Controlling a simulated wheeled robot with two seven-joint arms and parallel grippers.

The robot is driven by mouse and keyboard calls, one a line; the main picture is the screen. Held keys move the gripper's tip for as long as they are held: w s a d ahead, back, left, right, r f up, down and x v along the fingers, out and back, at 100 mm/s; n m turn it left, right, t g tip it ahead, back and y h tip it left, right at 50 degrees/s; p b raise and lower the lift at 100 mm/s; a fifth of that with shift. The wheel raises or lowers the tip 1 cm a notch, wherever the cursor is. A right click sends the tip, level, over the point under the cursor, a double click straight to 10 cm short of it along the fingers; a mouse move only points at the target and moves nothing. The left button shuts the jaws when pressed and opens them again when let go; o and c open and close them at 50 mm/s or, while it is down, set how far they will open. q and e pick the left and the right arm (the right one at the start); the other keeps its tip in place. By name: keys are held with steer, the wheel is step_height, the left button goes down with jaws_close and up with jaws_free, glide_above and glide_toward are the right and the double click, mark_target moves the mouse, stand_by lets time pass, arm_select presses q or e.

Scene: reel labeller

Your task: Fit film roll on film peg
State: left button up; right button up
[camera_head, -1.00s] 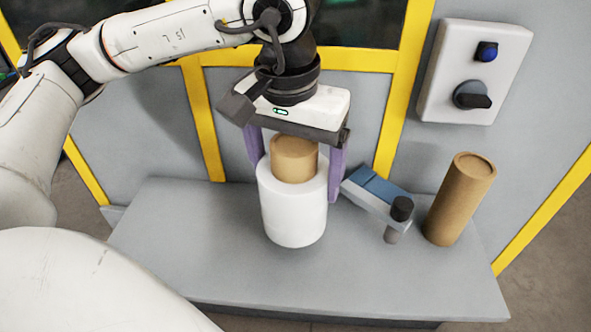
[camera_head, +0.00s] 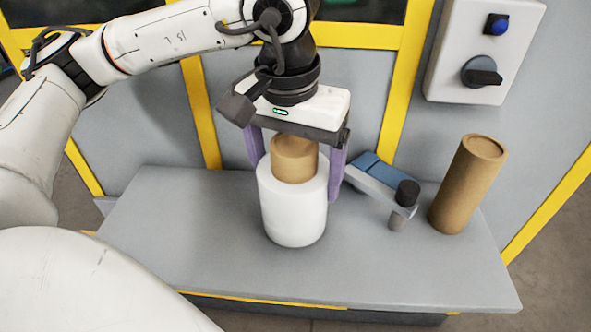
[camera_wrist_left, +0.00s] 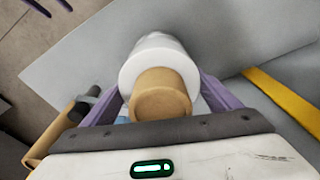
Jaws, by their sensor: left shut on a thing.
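The film roll (camera_head: 294,212) is a white cylinder with a brown core (camera_head: 294,160) standing out of its top. My left gripper (camera_head: 298,188) points down, with its purple fingers shut on the roll from both sides. The roll is upright in front of the grey wall, seen against the grey bench; the gap below it is hard to judge. In the left wrist view, the roll (camera_wrist_left: 153,50) sits between the fingers (camera_wrist_left: 160,98), core towards the camera. I cannot make out a film peg for certain.
A grey bench (camera_head: 190,255) runs along the yellow-framed wall. On its right are a blue and grey device (camera_head: 380,188) with a black knob, close to the right finger, and a brown tube (camera_head: 468,185). A control box (camera_head: 485,50) is on the wall. The bench's left part is clear.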

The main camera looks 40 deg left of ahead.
arm_select(q)
steer(key=o, duration=1.7)
steer(key=shift+c, duration=0.2)
steer(key=shift+f, duration=0.1)
steer(key=r, duration=0.3)
steer(key=r+p, duration=0.1)
steer(key=r, duration=0.2)
steer(key=s+r, duration=0.1)
steer(key=r, duration=0.3)
steer(key=shift+d+p, duration=0.1)
steer(key=shift+p, duration=0.25)
steer(key=shift+s+r, duration=0.1)
steer(key=shift+r, duration=0.1)
